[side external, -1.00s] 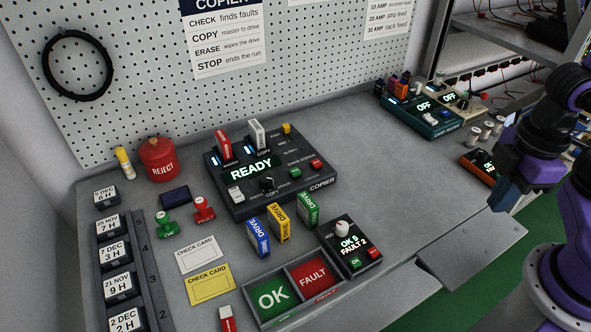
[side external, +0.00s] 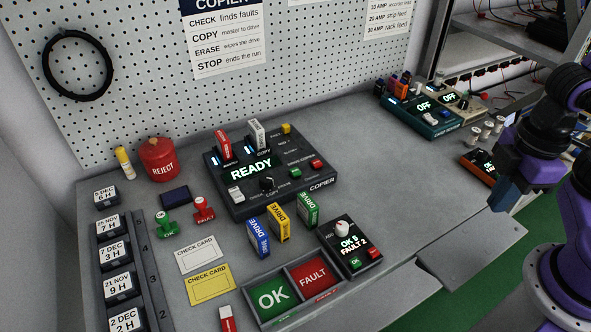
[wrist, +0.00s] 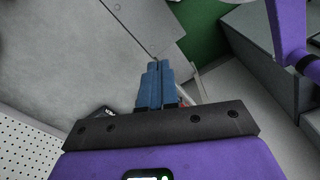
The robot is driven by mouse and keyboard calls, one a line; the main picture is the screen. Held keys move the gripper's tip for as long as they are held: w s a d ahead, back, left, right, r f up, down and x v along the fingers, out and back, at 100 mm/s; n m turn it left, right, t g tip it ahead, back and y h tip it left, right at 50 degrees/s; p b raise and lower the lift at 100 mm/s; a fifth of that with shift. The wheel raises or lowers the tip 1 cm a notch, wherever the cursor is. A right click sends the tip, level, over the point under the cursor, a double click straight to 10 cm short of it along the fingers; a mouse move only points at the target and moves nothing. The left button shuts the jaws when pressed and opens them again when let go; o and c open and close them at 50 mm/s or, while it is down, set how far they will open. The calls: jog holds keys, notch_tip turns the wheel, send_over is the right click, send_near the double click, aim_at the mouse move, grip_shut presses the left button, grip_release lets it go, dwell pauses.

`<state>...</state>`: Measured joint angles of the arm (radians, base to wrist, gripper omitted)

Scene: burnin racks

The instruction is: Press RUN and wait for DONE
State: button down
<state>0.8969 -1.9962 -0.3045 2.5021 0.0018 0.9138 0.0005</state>
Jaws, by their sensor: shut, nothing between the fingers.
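The black copier (side external: 236,196) stands at the middle of the bench with its display lit READY. A red drive (side external: 223,146) and a white drive (side external: 257,135) stand upright in its top slots. A green button (side external: 295,174) and a red button (side external: 316,164) sit on its right part; their labels are too small to read surely. My gripper (side external: 508,197) is at the right of the side view, well apart from the copier, over the bench's right end. In the wrist view my gripper (wrist: 155,72) has its blue fingers together with nothing between them.
Blue (side external: 258,238), yellow (side external: 279,223) and green (side external: 308,210) drives stand in front of the copier. A counter box (side external: 350,246) and an OK/FAULT tray (side external: 328,292) are nearer. Another device (side external: 418,117) reads OFF at the back right. Bench right of the copier is clear.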

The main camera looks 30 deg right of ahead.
jog(key=w+a+y, duration=0.3)
jog(key=w+a, duration=0.7)
jog(key=a, duration=0.1)
jog(key=m+t+h, duration=0.1)
jog(key=t+h, duration=0.1)
jog(key=t, duration=0.7)
send_over(297, 173)
jog(key=shift+f, duration=1.3)
jog(key=shift+y, duration=0.3)
jog(key=shift+f, duration=4.4)
jog(key=shift+f, duration=0.1)
jog(key=shift+f, duration=0.35)
